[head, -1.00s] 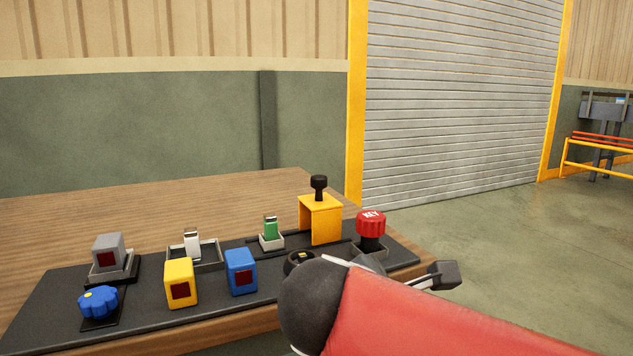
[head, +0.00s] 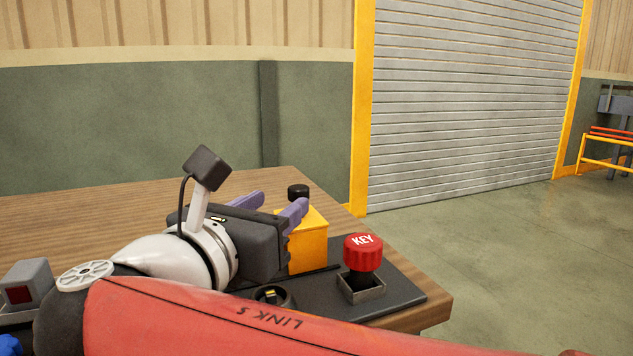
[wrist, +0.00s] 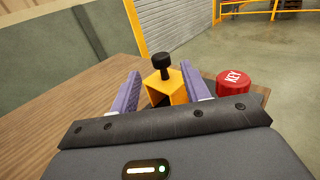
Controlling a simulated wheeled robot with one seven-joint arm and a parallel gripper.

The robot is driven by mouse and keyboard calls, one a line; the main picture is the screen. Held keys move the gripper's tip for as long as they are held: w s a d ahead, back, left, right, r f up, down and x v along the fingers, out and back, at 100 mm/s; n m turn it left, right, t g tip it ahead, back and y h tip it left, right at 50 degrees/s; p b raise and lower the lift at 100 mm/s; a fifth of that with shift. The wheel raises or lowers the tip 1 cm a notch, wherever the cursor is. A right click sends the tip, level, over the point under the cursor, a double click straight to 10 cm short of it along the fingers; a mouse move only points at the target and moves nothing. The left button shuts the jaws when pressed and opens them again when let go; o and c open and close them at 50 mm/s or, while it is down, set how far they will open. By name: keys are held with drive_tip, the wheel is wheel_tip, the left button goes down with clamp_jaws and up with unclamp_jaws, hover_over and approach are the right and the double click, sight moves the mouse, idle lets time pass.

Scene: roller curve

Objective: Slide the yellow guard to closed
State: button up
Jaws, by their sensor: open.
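The yellow guard (head: 309,244) is a box-shaped cover with a black knob (head: 298,192) on top. It stands on the dark panel at the right part of the table. My gripper (head: 278,203) is open, with its purple fingers pointing toward the knob. In the wrist view the guard (wrist: 176,88) and its knob (wrist: 161,61) show between and beyond the two fingers of my gripper (wrist: 163,86). I see no contact with the knob. My gripper and arm hide part of the guard and the panel's left and middle in the head view.
A red KEY button (head: 363,253) stands close to the right of the guard; it also shows in the wrist view (wrist: 233,83). A grey block (head: 25,287) is at the far left. The wooden table (head: 90,222) is bare behind the panel.

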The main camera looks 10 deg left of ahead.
sight(294, 192)
drive_tip(key=x, duration=0.7)
drive_tip(key=shift+w+d, duration=0.1)
clamp_jaws()
